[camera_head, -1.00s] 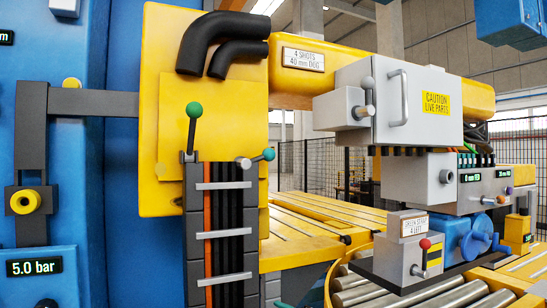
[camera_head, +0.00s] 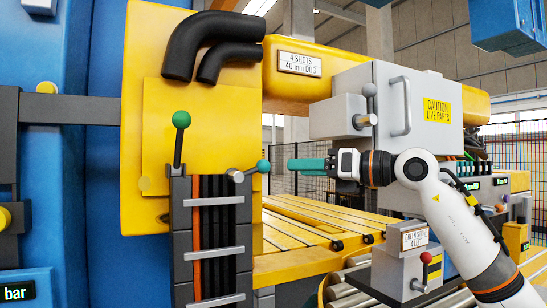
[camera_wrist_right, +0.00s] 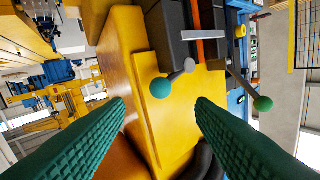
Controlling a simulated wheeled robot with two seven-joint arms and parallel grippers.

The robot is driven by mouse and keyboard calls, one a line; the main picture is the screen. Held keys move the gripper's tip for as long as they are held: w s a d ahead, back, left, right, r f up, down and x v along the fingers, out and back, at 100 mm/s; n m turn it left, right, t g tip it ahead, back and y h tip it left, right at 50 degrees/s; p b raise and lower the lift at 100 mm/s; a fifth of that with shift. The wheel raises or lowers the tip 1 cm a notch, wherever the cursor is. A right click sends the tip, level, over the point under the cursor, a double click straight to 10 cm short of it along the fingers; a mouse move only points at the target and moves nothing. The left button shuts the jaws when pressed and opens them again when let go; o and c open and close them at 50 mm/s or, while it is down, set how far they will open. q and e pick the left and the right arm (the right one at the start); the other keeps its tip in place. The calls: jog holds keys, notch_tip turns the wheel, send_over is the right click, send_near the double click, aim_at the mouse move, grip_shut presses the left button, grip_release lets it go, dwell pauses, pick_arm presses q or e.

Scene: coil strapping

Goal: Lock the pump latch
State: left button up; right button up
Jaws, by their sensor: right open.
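My right gripper (camera_head: 290,165) comes in from the right with green ribbed fingers pointing left at a teal-knobbed lever (camera_head: 263,166). A small gap separates them in the head view. In the right wrist view the gripper (camera_wrist_right: 161,101) is open, and the teal knob (camera_wrist_right: 161,88) lies ahead between the fingertips, not held. A green-knobbed lever (camera_head: 181,120) stands upright on the grey rail block (camera_head: 180,215); it also shows at right in the wrist view (camera_wrist_right: 263,104). No label marks either lever as the pump latch. My left gripper is out of view.
A yellow machine body (camera_head: 150,130) with black hoses (camera_head: 215,40) stands behind the levers. A grey cabinet (camera_head: 440,85) with a handle overhangs my right arm. Below it is a grey box (camera_head: 395,270) with a red-knobbed lever (camera_head: 426,258). A slotted yellow table (camera_head: 310,250) lies between.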

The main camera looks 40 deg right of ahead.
aim_at(250, 171)
jog(key=p+x, duration=0.4)
jog(key=x, duration=0.3)
jog(key=shift+w, duration=0.3)
jog(key=shift+a, duration=0.15)
jog(key=shift+c, duration=0.5)
grip_shut()
